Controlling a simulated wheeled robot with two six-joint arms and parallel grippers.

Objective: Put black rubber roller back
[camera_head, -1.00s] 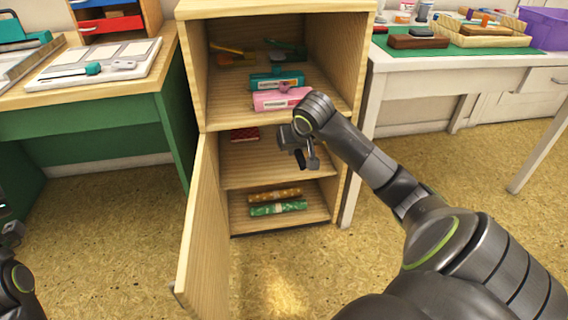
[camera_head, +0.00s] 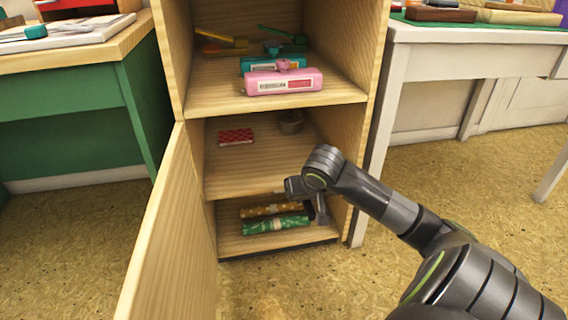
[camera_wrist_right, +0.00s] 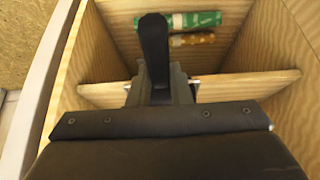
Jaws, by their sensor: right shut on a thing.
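My right gripper (camera_head: 308,192) is at the front of the open wooden cabinet, around the height of the middle shelf's front edge. It is shut on a dark piece, seemingly the black rubber roller (camera_head: 322,208), which hangs down before the lower compartment, right of the rolls. In the right wrist view a black, round-ended part of it (camera_wrist_right: 153,45) sticks out from between the jaws toward the lower compartment. The jaws and wrist hide the rest of it. My left gripper is out of view.
The cabinet door (camera_head: 172,235) stands open on the left. The lower compartment holds a green roll (camera_head: 275,225) and a gold roll (camera_head: 262,211). A red patterned block (camera_head: 236,136) and a small cup (camera_head: 290,122) sit above. A pink item (camera_head: 284,82) lies on the upper shelf.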

